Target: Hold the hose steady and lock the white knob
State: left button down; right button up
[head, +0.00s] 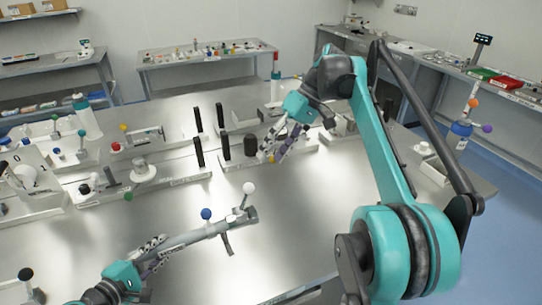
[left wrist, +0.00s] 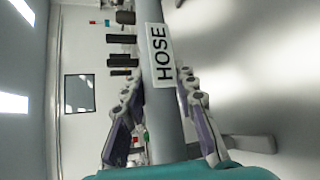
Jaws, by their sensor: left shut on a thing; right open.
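The grey hose (head: 195,236) lies over the steel table, and its label "HOSE" (left wrist: 162,55) shows in the left wrist view. My left gripper (head: 153,255) is shut around the hose's near left part; its fingers lie on both sides of the hose in the left wrist view (left wrist: 162,115). The white knob (head: 249,188) stands on a short stem at the hose's far right end. My right gripper (head: 273,153) is open and empty, beyond and apart from the white knob.
Several white fixtures with black posts (head: 198,152) line the back of the table (head: 310,215). Fixtures with small coloured knobs stand at the left. The table's middle right is bare. My right arm covers much of the right side.

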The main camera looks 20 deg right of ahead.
pick_arm(q)
jog(key=shift+s+f, duration=0.15)
dwell(0.8)
jog(key=c, duration=1.1)
grip_release()
jog(key=shift+c, duration=0.2)
jog(key=shift+p, duration=0.3)
jog(key=v, duration=1.2)
